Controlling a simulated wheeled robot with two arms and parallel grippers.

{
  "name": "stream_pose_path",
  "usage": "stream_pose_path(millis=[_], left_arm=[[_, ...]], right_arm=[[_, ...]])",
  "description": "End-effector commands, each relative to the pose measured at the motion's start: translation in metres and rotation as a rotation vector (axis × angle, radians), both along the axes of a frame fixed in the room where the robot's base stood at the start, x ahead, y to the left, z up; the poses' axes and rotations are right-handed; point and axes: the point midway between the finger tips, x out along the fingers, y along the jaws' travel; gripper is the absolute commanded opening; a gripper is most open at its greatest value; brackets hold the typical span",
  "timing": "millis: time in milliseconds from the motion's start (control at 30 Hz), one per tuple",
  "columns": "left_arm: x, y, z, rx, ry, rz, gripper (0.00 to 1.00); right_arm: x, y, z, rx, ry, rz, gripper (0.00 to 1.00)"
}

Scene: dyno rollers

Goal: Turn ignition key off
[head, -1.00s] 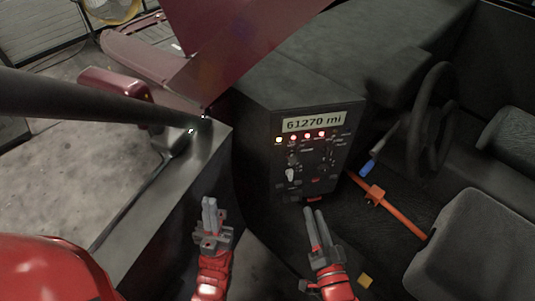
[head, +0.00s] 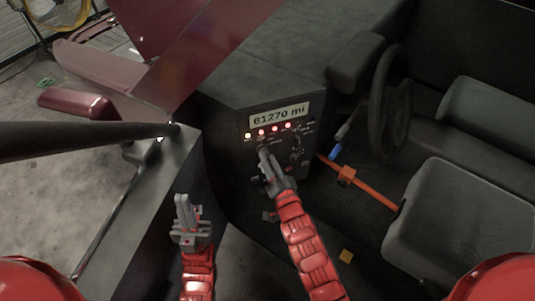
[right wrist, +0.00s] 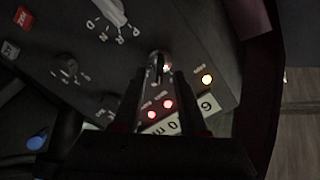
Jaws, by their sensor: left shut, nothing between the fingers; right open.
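The dark control panel (head: 312,138) has a lit "61270 mi" display (head: 279,113) and a row of lit lamps (head: 275,130). My right gripper (head: 264,153) reaches the panel's left side just below the lamps and hides part of it. In the right wrist view its fingers (right wrist: 159,78) are open, with a small metallic knob or key (right wrist: 158,60) between and just beyond the tips. I cannot tell whether they touch it, or which way it is turned. My left gripper (head: 184,207) is shut and empty, left of the panel.
A white selector lever (right wrist: 111,12) marked R and D and a black knob (right wrist: 65,65) are on the panel. The steering wheel (head: 378,100) and seat (head: 450,220) are farther right.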

Motion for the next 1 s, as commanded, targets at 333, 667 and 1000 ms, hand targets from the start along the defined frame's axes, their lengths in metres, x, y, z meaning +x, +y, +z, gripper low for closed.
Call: stream_pose_path(millis=[333, 667, 1000], left_arm=[[0.0, 0.0, 0.004, 0.0, 0.0, 0.0, 0.0], [0.0, 0.0, 0.004, 0.0, 0.0, 0.0, 0.0], [0.0, 0.0, 0.004, 0.0, 0.0, 0.0, 0.0]], right_arm=[[0.016, 0.006, -0.001, -0.001, 0.001, 0.0, 0.42], [0.016, 0.005, -0.001, -0.001, 0.001, 0.0, 0.11], [0.016, 0.005, -0.001, -0.002, 0.002, -0.001, 0.0]])
